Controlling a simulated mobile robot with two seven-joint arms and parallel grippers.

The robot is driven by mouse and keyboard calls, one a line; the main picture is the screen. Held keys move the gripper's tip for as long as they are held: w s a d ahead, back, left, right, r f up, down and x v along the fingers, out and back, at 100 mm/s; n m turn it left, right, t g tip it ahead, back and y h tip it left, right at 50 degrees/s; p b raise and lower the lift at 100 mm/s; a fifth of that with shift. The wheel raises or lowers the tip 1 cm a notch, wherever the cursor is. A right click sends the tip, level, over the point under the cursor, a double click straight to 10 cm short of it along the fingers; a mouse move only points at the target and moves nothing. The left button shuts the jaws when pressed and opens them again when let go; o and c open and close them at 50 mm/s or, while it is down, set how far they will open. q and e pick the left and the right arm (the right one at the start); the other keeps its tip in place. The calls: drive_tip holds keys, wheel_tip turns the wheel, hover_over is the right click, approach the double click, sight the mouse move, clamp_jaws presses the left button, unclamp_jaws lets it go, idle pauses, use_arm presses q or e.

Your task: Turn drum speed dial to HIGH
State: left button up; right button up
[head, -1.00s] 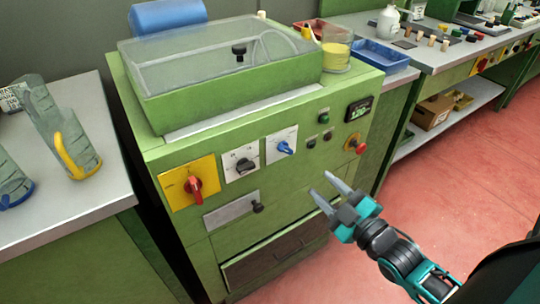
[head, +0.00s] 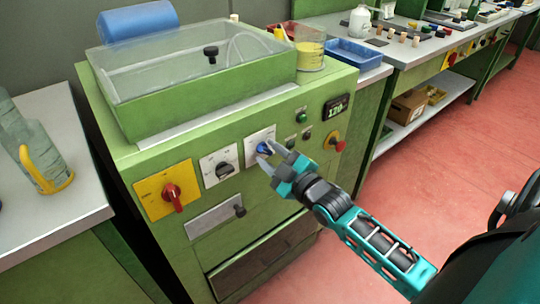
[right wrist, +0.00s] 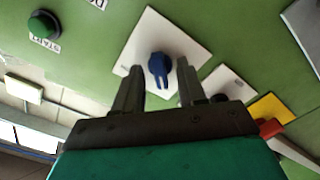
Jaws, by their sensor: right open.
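A blue dial (head: 264,149) sits on a white square plate on the front of the green machine (head: 200,120). It also shows in the right wrist view (right wrist: 159,66), with its pointer toward the bottom of that picture. A black dial (head: 224,170) on another white plate is left of it. The dial lettering is too small to read. My right gripper (head: 268,157) is open in front of the blue dial, its fingertips partly covering the plate in the head view. In the right wrist view the dial appears between the two fingers; I cannot tell whether they touch it. My left gripper is not in view.
A red switch on a yellow plate (head: 167,190) is at the left of the panel. A green START button (right wrist: 43,26), a red knob (head: 336,141) and a lit display (head: 336,107) are to the right in the head view. A drawer (head: 265,258) is below.

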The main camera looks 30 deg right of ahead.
drive_tip(key=shift+w, duration=0.25)
drive_tip(key=shift+c, duration=0.4)
drive_tip(key=c, duration=0.7)
drive_tip(key=shift+o, duration=0.2)
